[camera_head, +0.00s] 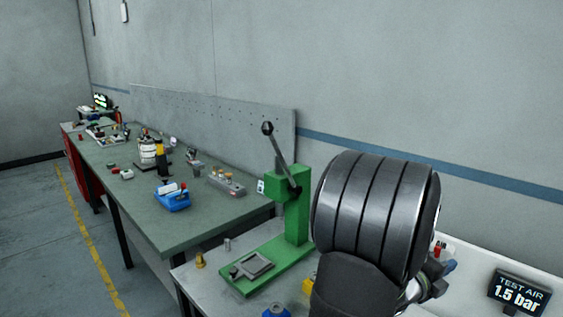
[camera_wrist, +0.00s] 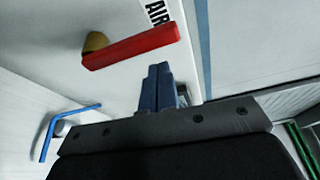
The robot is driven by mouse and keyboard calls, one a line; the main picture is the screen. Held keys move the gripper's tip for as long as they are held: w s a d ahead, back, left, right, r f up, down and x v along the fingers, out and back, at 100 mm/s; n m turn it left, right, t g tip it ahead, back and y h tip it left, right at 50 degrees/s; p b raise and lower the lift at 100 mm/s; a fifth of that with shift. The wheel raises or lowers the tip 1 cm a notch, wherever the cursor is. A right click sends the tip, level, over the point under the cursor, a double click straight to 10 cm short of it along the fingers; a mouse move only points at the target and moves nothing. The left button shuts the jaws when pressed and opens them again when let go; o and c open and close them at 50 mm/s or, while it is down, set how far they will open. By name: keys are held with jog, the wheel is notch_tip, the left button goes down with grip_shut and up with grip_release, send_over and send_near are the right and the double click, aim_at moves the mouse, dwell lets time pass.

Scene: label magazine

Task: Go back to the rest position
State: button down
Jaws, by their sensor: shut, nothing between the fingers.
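My gripper (camera_wrist: 160,88) is shut and empty, its two blue-grey fingers together in the middle of the wrist view. A red lever (camera_wrist: 130,46) with a brass-coloured stub (camera_wrist: 95,41) shows beyond and above the fingertips in that view, next to a label reading AIR (camera_wrist: 160,12). The fingers appear apart from the lever. In the head view my dark arm stands large in the right half and hides much of the near bench. A small part of my gripper (camera_head: 447,267) shows at its right edge, low over the bench.
A green lever press (camera_head: 294,215) stands left of my arm on the near bench (camera_head: 205,283). A long green-topped bench (camera_head: 190,228) carries a blue container (camera_head: 172,200). A blue bent rod (camera_wrist: 50,135) shows in the wrist view.

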jog(key=s+d+v, duration=0.1)
jog(key=v, duration=0.9)
jog(key=w+d, duration=0.7)
jog(key=shift+s+d+f+m+y, duration=0.4)
jog(key=shift+s+f+m+y, duration=0.15)
jog(key=shift+m, duration=0.5)
jog(key=shift+s+d+f+m+y, duration=0.3)
jog(key=shift+s+d+f+m, duration=0.25)
jog(key=shift+m, duration=0.55)
jog(key=shift+s+d+f+m+y, duration=0.4)
jog(key=shift+f+m, duration=0.3)
jog(key=shift+m, duration=0.35)
